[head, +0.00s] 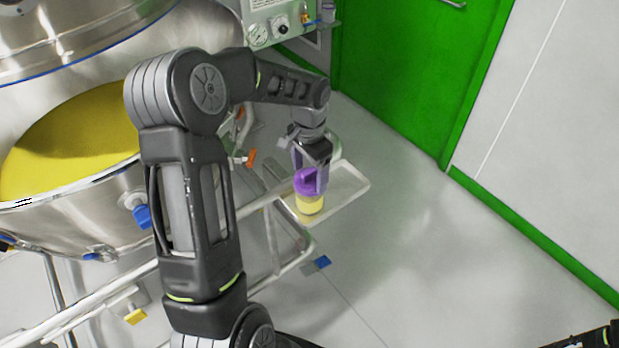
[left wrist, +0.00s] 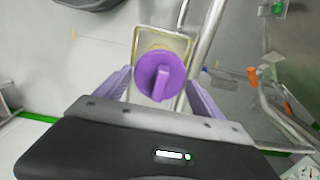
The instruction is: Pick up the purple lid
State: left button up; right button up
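The purple lid (head: 305,181) sits on top of a small yellow container (head: 310,205), which stands on a small shelf tray (head: 350,187). In the left wrist view the lid (left wrist: 154,90) is round with a raised bar grip across its top. My left gripper (head: 316,170) is above and close around the lid, pointing down. In the left wrist view its two purple fingers (left wrist: 160,95) are spread, one on each side of the lid, with gaps visible. Whether a finger touches the lid cannot be told.
A large steel vessel (head: 85,222) with yellow contents (head: 75,140) stands at the left. Steel rails with valves run beside the tray. A gauge panel (head: 275,22) and green door (head: 415,65) are behind. Open floor (head: 420,240) lies to the right.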

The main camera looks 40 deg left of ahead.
aim_at(309, 171)
pick_arm(q)
jog(key=c, duration=1)
jog(key=shift+r, duration=0.15)
notch_tip(309, 171, up, 10)
jog(key=shift+f+b, duration=0.15)
jog(key=shift+b, duration=0.15)
